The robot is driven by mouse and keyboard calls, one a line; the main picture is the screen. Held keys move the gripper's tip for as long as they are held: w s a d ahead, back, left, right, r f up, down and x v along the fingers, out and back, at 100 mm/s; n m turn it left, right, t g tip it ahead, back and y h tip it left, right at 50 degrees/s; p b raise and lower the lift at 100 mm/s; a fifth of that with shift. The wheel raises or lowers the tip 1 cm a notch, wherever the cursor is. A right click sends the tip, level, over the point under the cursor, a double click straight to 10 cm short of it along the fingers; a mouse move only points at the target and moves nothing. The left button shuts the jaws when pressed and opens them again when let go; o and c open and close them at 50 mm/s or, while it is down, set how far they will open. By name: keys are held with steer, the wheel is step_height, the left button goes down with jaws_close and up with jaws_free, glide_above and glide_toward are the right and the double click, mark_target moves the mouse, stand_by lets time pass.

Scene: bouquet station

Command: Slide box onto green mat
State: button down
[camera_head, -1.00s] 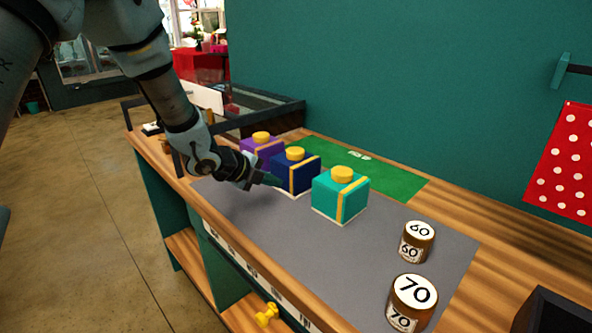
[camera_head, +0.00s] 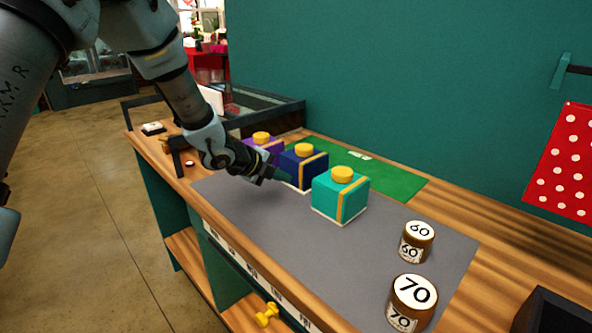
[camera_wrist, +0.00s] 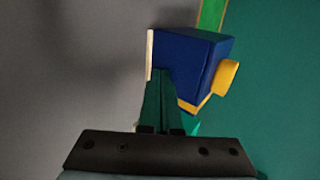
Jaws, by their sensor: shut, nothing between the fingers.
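A dark blue box (camera_head: 308,170) with a yellow knob and yellow band stands upright between a purple box (camera_head: 268,148) and a teal box (camera_head: 335,196). The green mat (camera_head: 398,181) lies behind the boxes, along the wall side. The blue box is at the mat's near edge; its far base is hidden. My gripper (camera_head: 284,176) is shut and empty, its tip against or very close to the blue box's near side. In the wrist view my shut fingers (camera_wrist: 163,85) point at the blue box (camera_wrist: 190,58), with a strip of green mat (camera_wrist: 211,14) beyond.
The boxes' near side is a grey mat (camera_head: 258,208) with free room. Two brown jars marked 60 (camera_head: 416,243) and 70 (camera_head: 412,302) stand at the right. A dark tray (camera_head: 262,102) is at the far left end, and a dark bin (camera_head: 555,318) at the lower right.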

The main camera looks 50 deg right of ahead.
mark_target(292, 170)
steer(key=shift+d, duration=0.15)
steer(key=shift+s+d, duration=0.1)
steer(key=shift+d, duration=1.75)
steer(key=shift+d+p, duration=0.1)
steer(key=shift+p, duration=0.2)
steer(key=shift+s+d+p, duration=0.1)
steer(key=shift+d+p, duration=0.5)
steer(key=shift+d, duration=1.3)
steer(key=shift+s+d+p, duration=0.1)
steer(key=shift+d+p, duration=0.95)
steer(key=shift+d, duration=0.95)
steer(key=shift+d, duration=0.15)
